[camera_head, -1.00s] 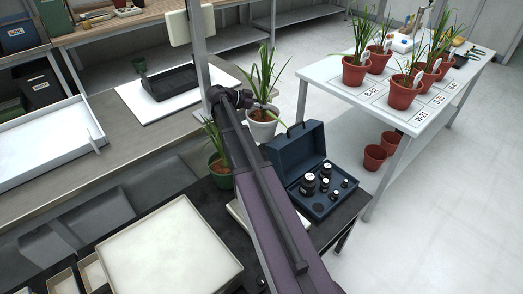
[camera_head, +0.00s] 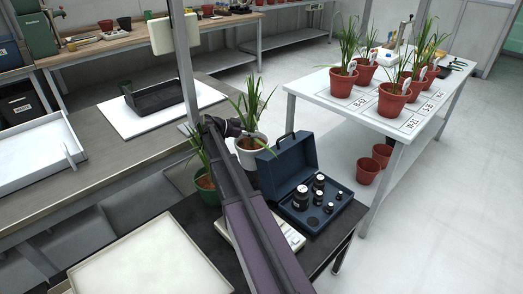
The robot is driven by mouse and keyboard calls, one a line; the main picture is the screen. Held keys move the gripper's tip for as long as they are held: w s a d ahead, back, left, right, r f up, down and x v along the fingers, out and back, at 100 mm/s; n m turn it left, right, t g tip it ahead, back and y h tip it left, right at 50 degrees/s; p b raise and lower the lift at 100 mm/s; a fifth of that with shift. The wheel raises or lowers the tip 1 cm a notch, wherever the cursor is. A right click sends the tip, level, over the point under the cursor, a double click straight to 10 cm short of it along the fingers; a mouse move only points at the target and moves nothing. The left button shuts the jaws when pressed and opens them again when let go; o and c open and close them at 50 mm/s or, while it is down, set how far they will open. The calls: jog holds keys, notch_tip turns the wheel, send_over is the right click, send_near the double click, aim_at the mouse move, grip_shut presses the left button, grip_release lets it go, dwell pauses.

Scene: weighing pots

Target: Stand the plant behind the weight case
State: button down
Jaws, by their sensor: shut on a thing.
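The plant in the white pot (camera_head: 246,158) stands upright just behind the raised lid of the blue weight case (camera_head: 284,166), toward its left end. The lid hides part of the pot's lower right side, and I cannot tell whether the pot touches the table. The open case holds several dark weights and stands on the dark table (camera_head: 335,238). My gripper (camera_head: 237,128) is shut on the white-potted plant at the pot's upper left; my arm hides most of the fingers.
A green-potted plant (camera_head: 206,187) stands close left of my arm. A balance (camera_head: 292,236) lies partly under my arm, in front of the case. A pale tray (camera_head: 150,258) fills the near left. A white table (camera_head: 343,108) with several red-potted plants stands at right.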

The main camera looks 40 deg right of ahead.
aim_at(257, 144)
jog(key=shift+f+b, duration=2.55)
jog(key=shift+f, duration=0.25)
jog(key=shift+d, duration=0.1)
jog(key=shift+s+d, duration=0.3)
jog(key=shift+d, duration=0.65)
jog(key=shift+s+d, duration=0.25)
jog(key=shift+d, duration=0.65)
jog(key=shift+f+b, duration=0.6)
jog(key=shift+c, duration=1.9)
grip_release()
